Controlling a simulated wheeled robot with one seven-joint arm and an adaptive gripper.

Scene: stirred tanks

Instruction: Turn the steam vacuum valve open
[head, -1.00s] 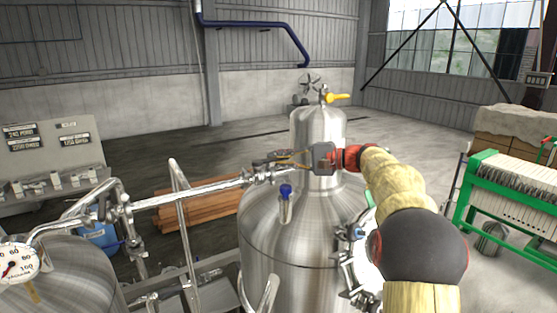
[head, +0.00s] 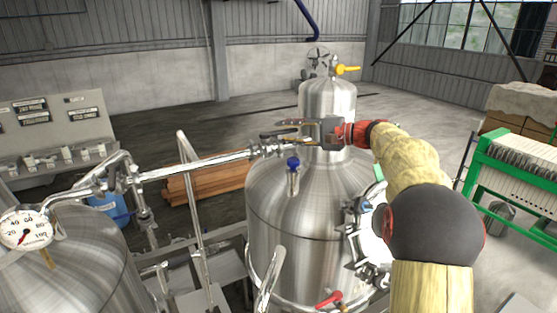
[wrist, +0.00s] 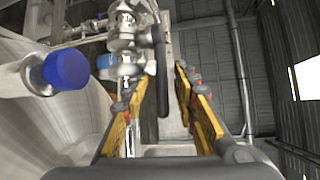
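My gripper (head: 278,131) reaches left across the front of the steel tank's neck in the head view. Its fingers point at a steel valve (head: 268,147) on the horizontal pipe. In the wrist view the valve body (wrist: 125,42) stands just ahead, left of centre. A dark upright lever (wrist: 162,65) beside it ends in the gap between my fingertips. My gripper (wrist: 160,80) is open, its two yellow-padded fingers apart on either side of that gap. I cannot tell whether either finger touches the lever. No label names this valve as the steam vacuum valve.
A blue-capped fitting (head: 293,165) stands on the tank (head: 290,215) below my gripper; its cap (wrist: 67,70) is close on the left in the wrist view. A yellow lever (head: 347,69) tops the tank. A dial gauge (head: 25,229) and second tank are at left. A green-framed press (head: 515,180) stands right.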

